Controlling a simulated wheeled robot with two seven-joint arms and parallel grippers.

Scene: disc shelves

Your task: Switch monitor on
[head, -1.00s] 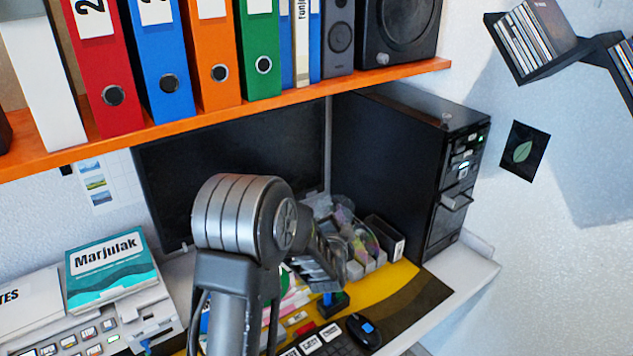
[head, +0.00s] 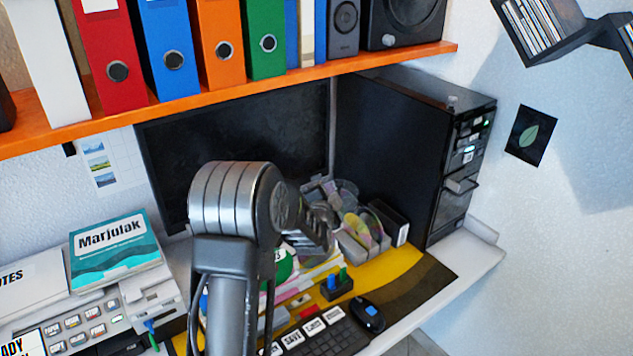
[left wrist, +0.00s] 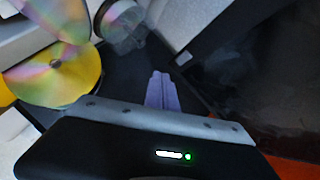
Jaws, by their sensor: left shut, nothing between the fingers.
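The monitor (head: 285,125) is a wide dark screen against the wall under the orange shelf; its face looks black. My left arm covers part of its lower half, and I cannot make out a power button. My left gripper (head: 318,188) is in front of the monitor's lower right part, near the disc holders; its tips are hard to make out there. In the left wrist view its purple-grey fingers (left wrist: 162,90) are together and empty. A dark panel, probably the monitor (left wrist: 262,75), lies right of them; I cannot tell whether they touch it. My right gripper is not in view.
A black computer tower (head: 390,160) stands to the right. The orange shelf (head: 240,93) with binders overhangs the monitor. A printer (head: 95,318) is at the left.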

